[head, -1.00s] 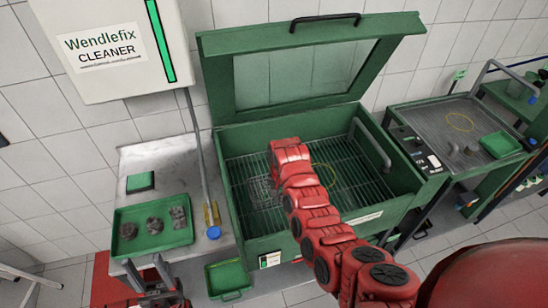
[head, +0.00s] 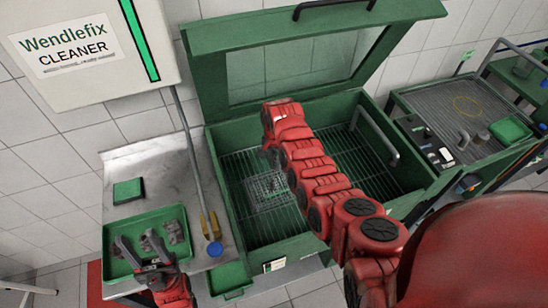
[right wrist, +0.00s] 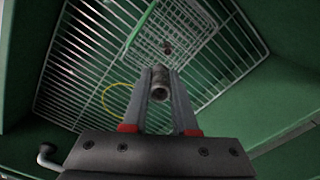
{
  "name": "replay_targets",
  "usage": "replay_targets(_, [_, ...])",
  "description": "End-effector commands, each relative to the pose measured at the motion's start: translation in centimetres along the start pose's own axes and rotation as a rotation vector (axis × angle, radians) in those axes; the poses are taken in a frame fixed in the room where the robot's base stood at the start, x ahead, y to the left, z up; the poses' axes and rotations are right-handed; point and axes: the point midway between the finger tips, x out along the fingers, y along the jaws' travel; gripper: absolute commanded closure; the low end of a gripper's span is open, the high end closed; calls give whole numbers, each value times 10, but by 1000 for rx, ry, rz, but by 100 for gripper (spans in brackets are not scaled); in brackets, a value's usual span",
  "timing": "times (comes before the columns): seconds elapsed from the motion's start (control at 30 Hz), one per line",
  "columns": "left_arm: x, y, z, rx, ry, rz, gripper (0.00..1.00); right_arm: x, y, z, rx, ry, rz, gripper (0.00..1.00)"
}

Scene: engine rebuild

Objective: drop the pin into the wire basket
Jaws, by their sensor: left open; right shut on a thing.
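The pin (right wrist: 159,84), a short grey cylinder, is held between the fingertips of my right gripper (right wrist: 160,76). The wire basket (head: 262,192) sits on the rack inside the green washer tank, left of its middle. It also shows in the right wrist view (right wrist: 195,50), beyond the fingertips, with a small dark reddish thing in it. The pin appears apart from the basket; its height above it is hard to tell. In the head view my right gripper is mostly hidden by its own arm. My left gripper (head: 140,244) is open over the green tray (head: 122,232).
The tray holds several dark, dirty parts (head: 175,232) on the left side bench. The tank's lid (head: 300,65) stands open behind. A yellow ring (right wrist: 116,97) lies in the tank. A sink bench (head: 455,105) stands right.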

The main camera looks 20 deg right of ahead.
Motion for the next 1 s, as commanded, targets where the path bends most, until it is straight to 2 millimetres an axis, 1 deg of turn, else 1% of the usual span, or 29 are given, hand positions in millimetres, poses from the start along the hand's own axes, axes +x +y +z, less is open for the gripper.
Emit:
replay_targets(0.03, [-6, 0, 1, 0, 0, 0, 50, 9, 1, 0, 0, -2, 2, 100])
replay_targets(0.2, [-20, 1, 4, 0, 0, 0, 50, 33, 2, 1, 1, -3, 4, 100])
replay_targets(0.3, [-26, 1, 4, 0, 0, 0, 50, 42, 1, 0, 1, -2, 2, 100])
replay_targets(0.4, [-27, 1, 5, 0, 0, 0, 50, 46, 1, 1, 1, -3, 2, 100])
replay_targets(0.63, [-26, 1, 4, 0, 0, 0, 50, 45, 1, 1, 1, -2, 2, 100])
replay_targets(0.67, [-26, 1, 4, 0, 0, 0, 50, 45, 1, 1, 1, -2, 2, 70])
replay_targets(0.8, [-26, 1, 5, 0, 0, 0, 50, 45, 1, 1, 1, -2, 2, 45])
replay_targets(0.83, [-26, 1, 4, 0, 0, 0, 50, 45, 1, 1, 1, -2, 2, 39])
replay_targets(1.0, [-26, 1, 4, 0, 0, 0, 50, 45, 1, 1, 1, -2, 2, 39])
